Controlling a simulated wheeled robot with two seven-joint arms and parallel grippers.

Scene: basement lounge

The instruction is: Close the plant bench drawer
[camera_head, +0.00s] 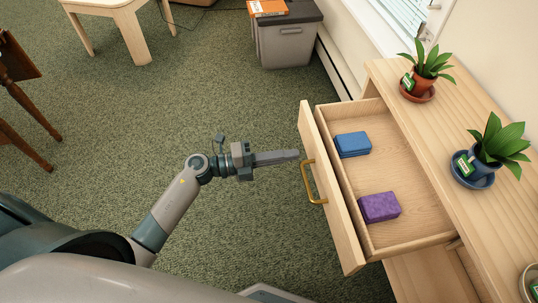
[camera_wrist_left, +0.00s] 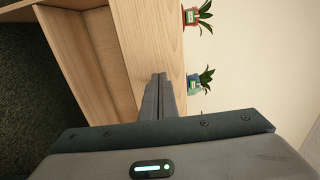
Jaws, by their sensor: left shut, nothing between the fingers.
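The plant bench drawer (camera_head: 379,217) is pulled well out of the light wood bench (camera_head: 450,149). A brass handle (camera_head: 308,182) is on its front panel (camera_head: 329,198). A blue block (camera_head: 352,144) and a purple block (camera_head: 379,207) lie inside it. My left gripper (camera_head: 297,154) is shut and empty. In the head view its tips end just left of the drawer front, near the handle's upper end; I cannot tell whether they touch. In the left wrist view the shut fingers (camera_wrist_left: 161,78) point toward the wooden bench. My right gripper is not in view.
Potted plants stand on the bench top: one in a terracotta pot (camera_head: 423,81) and one in a blue pot (camera_head: 482,165). A grey bin (camera_head: 287,44) stands at the back. Green carpet (camera_head: 220,90) is clear left of the drawer. A wooden chair (camera_head: 20,80) is at far left.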

